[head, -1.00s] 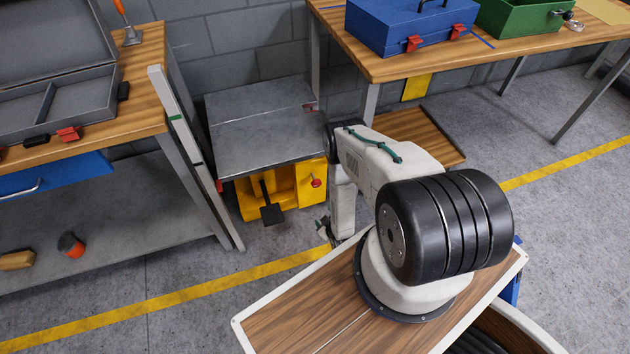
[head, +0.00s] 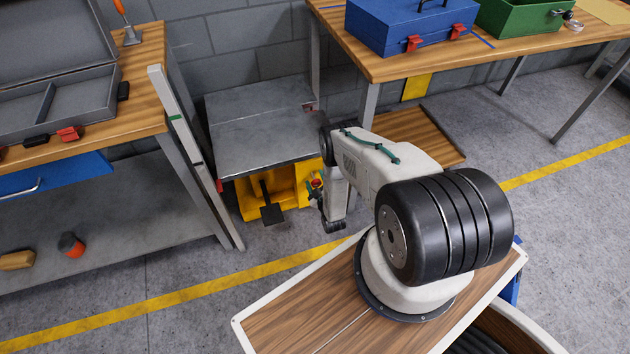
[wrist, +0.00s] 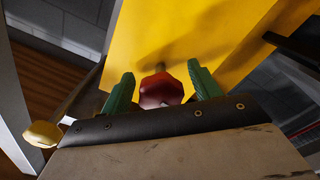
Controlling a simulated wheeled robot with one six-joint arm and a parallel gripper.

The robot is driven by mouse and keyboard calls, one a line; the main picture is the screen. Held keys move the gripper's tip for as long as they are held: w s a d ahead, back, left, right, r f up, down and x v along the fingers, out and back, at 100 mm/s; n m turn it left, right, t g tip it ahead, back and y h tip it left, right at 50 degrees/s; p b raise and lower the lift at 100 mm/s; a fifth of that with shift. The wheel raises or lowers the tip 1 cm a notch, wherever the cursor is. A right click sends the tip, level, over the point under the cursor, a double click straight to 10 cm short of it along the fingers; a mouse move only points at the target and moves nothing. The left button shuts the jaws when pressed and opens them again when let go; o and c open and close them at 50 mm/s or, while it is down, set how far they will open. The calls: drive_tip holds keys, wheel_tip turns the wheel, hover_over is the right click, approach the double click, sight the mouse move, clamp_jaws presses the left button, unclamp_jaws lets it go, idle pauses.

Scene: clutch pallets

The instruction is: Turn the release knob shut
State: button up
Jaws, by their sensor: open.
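The release knob (wrist: 160,90) is red and sits on a short stem on the yellow lift base (wrist: 205,38). In the head view the knob (head: 316,183) shows at the right of the yellow base (head: 289,196), partly hidden by my arm. My gripper (wrist: 160,88) has two green fingers, one on each side of the knob. They are open, with a visible gap to the knob on both sides. In the head view my gripper (head: 315,190) is small and partly hidden beside the knob. Contact with the knob cannot be made out.
A grey lift table top (head: 262,140) stands above the base, and a black pedal (head: 271,212) sticks out in front. A workbench (head: 140,80) with a grey case stands at left. Another bench (head: 400,65) holds blue and green boxes. The floor ahead is clear.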

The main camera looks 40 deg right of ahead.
drive_tip(key=shift+w, duration=0.25)
drive_tip(key=shift+c, duration=0.3)
drive_tip(key=c, duration=0.9)
